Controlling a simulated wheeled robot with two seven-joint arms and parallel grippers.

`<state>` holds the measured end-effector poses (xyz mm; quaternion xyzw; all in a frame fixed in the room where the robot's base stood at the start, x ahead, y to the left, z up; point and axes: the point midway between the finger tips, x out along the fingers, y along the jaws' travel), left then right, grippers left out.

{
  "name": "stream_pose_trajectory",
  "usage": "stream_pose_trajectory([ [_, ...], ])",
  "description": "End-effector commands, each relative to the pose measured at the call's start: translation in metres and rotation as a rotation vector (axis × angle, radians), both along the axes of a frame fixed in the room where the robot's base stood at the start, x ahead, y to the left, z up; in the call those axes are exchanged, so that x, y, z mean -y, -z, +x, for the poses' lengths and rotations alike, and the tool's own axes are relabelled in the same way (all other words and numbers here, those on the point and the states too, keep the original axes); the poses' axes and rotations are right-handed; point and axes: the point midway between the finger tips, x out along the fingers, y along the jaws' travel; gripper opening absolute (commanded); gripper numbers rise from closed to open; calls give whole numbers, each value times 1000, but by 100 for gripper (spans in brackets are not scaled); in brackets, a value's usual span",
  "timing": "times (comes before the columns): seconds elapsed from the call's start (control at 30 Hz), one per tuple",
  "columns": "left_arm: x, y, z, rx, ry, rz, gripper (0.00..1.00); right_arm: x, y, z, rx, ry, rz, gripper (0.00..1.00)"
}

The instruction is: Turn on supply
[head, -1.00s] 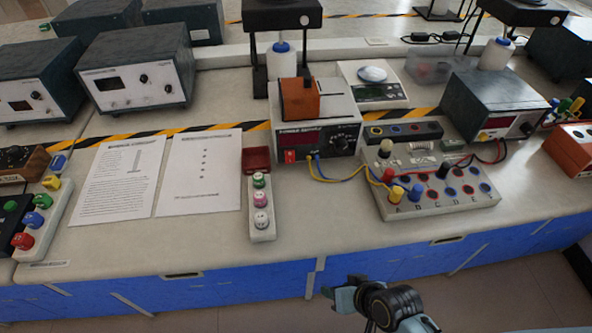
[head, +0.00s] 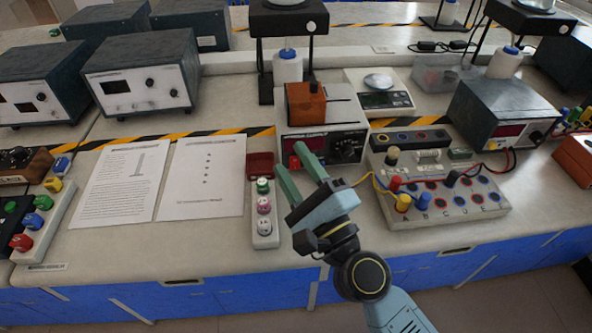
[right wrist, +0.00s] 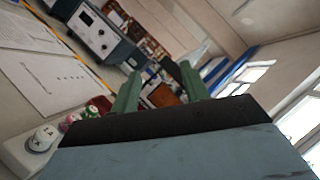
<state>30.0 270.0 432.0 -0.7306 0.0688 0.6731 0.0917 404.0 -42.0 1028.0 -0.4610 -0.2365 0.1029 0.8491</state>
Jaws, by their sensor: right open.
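The power supply (head: 348,140) is a white-fronted box in the middle of the bench in the head view, with a dark display and a black knob (head: 347,148). Its red switch (head: 295,162) shows at the lower left of its front. My right gripper (head: 290,160) is open and empty, its two green fingers pointing at this corner of the supply. In the picture the switch lies between the fingertips; I cannot tell whether they touch. The gripper covers part of the supply's lower front. My left gripper is not in view.
An orange-brown box (head: 317,108) sits on top of the supply. A strip with several round knobs (head: 264,232) lies left of the gripper. A terminal board (head: 440,213) with wires stands to the right. Two paper sheets (head: 203,180) lie flat on the left.

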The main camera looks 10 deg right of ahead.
Motion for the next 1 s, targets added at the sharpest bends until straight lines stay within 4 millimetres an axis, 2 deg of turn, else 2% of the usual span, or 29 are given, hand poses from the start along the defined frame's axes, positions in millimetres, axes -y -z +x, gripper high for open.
stream_pose_trajectory([
  [0.07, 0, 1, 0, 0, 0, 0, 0, 10, 4, 17, -122, 55, 236, 45],
  [0.2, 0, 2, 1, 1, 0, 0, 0, 22, 38, 37, -386, 167, 586, 45],
  [0.4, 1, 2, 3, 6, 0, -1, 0, 21, 97, 39, -710, 326, 853, 45],
  [0.5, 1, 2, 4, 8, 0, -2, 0, 19, 115, 35, -804, 379, 906, 45],
  [0.67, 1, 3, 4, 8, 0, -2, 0, 18, 128, 37, -859, 412, 932, 45],
  [0.77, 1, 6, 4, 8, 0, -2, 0, 18, 133, 48, -858, 413, 931, 45],
  [1.0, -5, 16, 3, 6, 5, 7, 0, 18, 152, 94, -855, 413, 929, 45],
])
